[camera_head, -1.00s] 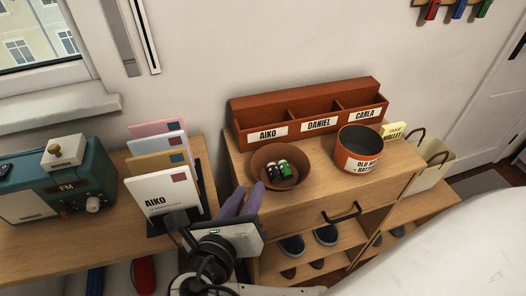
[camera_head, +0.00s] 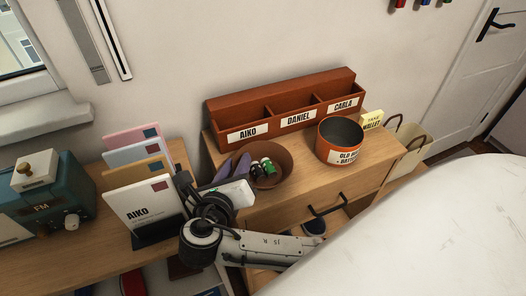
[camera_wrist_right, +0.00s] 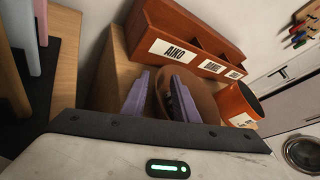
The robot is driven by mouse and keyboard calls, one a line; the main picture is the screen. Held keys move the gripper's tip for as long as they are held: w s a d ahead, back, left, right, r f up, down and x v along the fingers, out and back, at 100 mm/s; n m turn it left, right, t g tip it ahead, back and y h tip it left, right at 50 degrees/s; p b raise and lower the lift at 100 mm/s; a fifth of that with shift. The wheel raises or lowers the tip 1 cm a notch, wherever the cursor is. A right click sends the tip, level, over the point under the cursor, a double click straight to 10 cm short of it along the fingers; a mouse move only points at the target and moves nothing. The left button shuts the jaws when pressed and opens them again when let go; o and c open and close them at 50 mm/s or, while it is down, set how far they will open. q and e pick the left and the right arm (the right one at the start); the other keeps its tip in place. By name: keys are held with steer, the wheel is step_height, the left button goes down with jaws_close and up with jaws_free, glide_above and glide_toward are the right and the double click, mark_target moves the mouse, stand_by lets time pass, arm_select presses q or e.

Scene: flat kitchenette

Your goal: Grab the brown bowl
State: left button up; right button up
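The brown bowl (camera_head: 281,160) stands upright on the wooden cabinet, with small dark and green cylinders (camera_head: 262,166) in it. My right gripper (camera_head: 236,163) is at the bowl's left side, its purple fingers spread. In the right wrist view, the gripper (camera_wrist_right: 162,80) is open with a gap between its fingers. The bowl's near-left rim (camera_wrist_right: 158,92) shows in that gap. The left finger is outside the bowl and the right finger overlaps its inside. I cannot tell whether either finger touches it. My left gripper is not in view.
A red-brown organizer (camera_head: 277,118) with name labels stands behind the bowl. An orange-red tin (camera_head: 337,153) is to its right. A letter holder (camera_head: 154,236) with envelopes stands close to the left of my right gripper. A teal radio (camera_head: 62,203) is further left.

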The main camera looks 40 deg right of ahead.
jaws_close()
steer(key=shift+f, duration=0.15)
stand_by(1.3)
